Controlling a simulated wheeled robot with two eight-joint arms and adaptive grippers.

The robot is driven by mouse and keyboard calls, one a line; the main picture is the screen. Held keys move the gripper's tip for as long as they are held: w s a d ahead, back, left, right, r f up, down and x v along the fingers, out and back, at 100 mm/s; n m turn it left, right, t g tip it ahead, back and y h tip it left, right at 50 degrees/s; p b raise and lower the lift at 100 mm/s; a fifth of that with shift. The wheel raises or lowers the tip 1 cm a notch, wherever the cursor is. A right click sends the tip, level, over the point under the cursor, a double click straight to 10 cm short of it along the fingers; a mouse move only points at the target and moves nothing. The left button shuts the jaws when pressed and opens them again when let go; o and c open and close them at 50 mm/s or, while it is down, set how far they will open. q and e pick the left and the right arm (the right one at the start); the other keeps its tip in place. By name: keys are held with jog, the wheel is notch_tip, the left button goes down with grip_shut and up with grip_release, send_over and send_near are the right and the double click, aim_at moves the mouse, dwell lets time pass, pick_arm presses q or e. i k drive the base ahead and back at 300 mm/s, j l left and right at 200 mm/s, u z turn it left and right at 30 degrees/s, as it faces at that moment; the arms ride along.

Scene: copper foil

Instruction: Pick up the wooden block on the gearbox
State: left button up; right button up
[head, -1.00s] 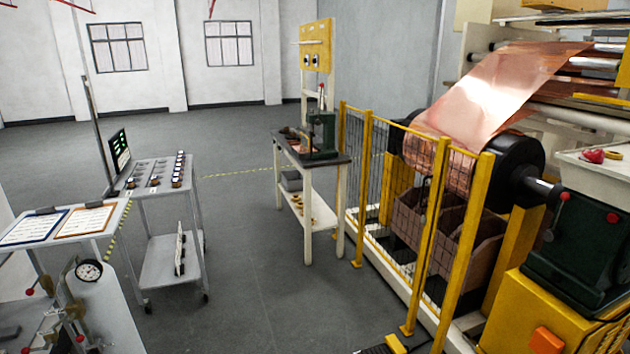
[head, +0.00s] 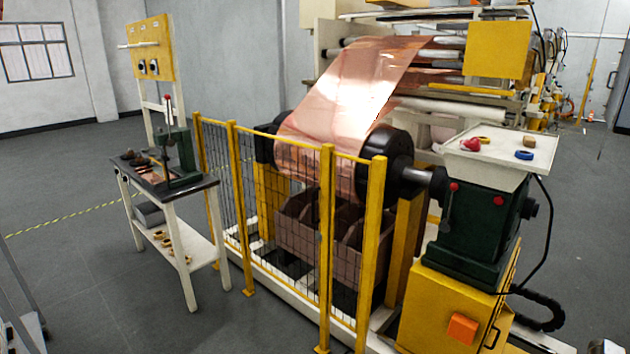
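The gearbox (head: 478,218) is a dark green housing on a yellow base at the right of the head view. A pale tray (head: 482,152) sits on top of it. A small brown wooden block (head: 529,141) lies at the tray's far right. A red item (head: 471,145) lies at the tray's left and a blue ring (head: 524,155) lies in front of the block. Neither of my grippers shows in the head view.
A yellow-posted mesh fence (head: 325,240) stands left of the gearbox, before the copper foil roll (head: 345,100). A workbench (head: 160,185) stands further left. A black cable (head: 549,250) hangs at the gearbox's right. Grey floor (head: 80,250) is open at the left.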

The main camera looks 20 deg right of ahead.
aim_at(528, 140)
jog(key=i+l+z, duration=0.15)
jog(key=z, duration=0.25)
jog(key=i+z, duration=0.25)
jog(key=z, duration=0.15)
jog(key=i+z, duration=0.25)
jog(key=z, duration=0.15)
jog(key=i+z, duration=0.25)
jog(key=z, duration=0.15)
